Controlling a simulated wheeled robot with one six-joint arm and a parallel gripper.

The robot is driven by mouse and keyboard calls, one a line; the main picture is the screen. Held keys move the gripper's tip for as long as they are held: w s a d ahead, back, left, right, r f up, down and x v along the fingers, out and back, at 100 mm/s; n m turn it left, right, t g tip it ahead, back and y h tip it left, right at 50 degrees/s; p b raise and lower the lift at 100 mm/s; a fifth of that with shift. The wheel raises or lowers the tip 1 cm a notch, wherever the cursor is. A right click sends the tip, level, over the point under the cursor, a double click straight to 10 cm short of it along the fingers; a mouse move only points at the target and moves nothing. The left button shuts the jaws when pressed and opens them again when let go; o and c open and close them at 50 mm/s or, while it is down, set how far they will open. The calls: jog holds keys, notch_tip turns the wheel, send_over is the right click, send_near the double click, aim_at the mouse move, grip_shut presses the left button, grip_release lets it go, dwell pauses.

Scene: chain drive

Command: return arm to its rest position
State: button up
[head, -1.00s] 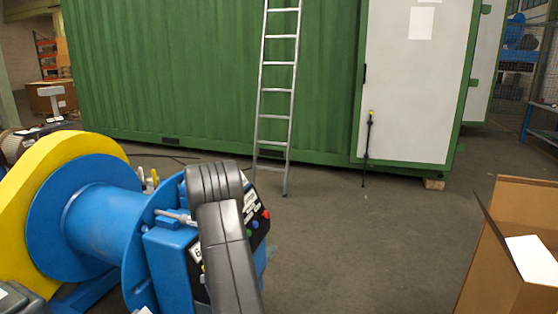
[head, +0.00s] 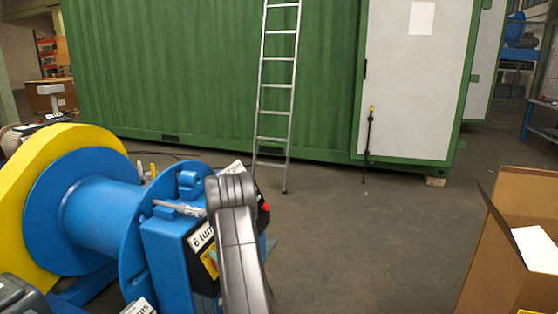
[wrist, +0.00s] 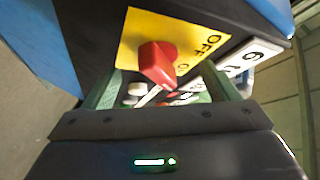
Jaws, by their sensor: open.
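In the wrist view, my gripper (wrist: 162,85) has its two green fingers apart, with nothing held between them. Beyond the fingers a red knob (wrist: 157,62) stands on a yellow plate (wrist: 185,38) marked OFF. The gap between fingers and knob is hard to judge. In the head view, my grey arm (head: 238,235) rises in front of the blue machine housing (head: 172,245) and covers part of it. A red button (head: 265,207) shows just right of the arm.
A blue drum (head: 100,215) with a yellow rim (head: 22,185) stands at left. An open cardboard box (head: 490,270) is at lower right. A ladder (head: 275,100) leans on a green container (head: 160,70) behind. The floor between machine and box is clear.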

jog(key=shift+n+y, duration=1)
jog(key=shift+n, duration=0.5)
jog(key=shift+f, duration=0.15)
